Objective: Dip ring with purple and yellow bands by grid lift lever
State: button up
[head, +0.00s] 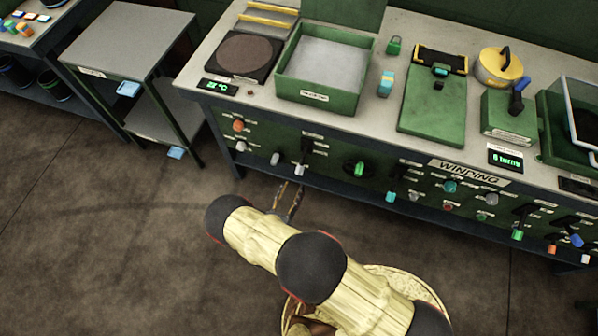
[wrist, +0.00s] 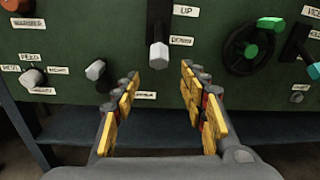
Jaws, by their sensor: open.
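A lever with a pale knob (wrist: 158,55) hangs on the green front panel under a label reading UP. In the head view the lever (head: 301,168) is below the open green box (head: 318,98), which has a pale grey inside. My gripper (wrist: 161,82) is open and empty, its yellow-padded fingers below and on either side of the knob, not visibly touching it. In the head view my gripper (head: 289,201) is in front of the panel.
Neighbouring controls include a pale knob (wrist: 96,70) to the left and a green-handled wheel (wrist: 248,46) to the right. A dark round plate (head: 243,55) and a green winding stand (head: 432,112) are on the bench. A grey cart (head: 130,40) stands left; the floor before the bench is clear.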

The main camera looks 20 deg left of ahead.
aim_at(299, 172)
jog(key=w, duration=0.2)
jog(key=w+b, duration=0.1)
jog(key=w, duration=0.4)
jog(key=shift+w+d+r, duration=0.3)
jog(key=shift+w, duration=0.1)
jog(key=shift+c, duration=1.1)
grip_shut()
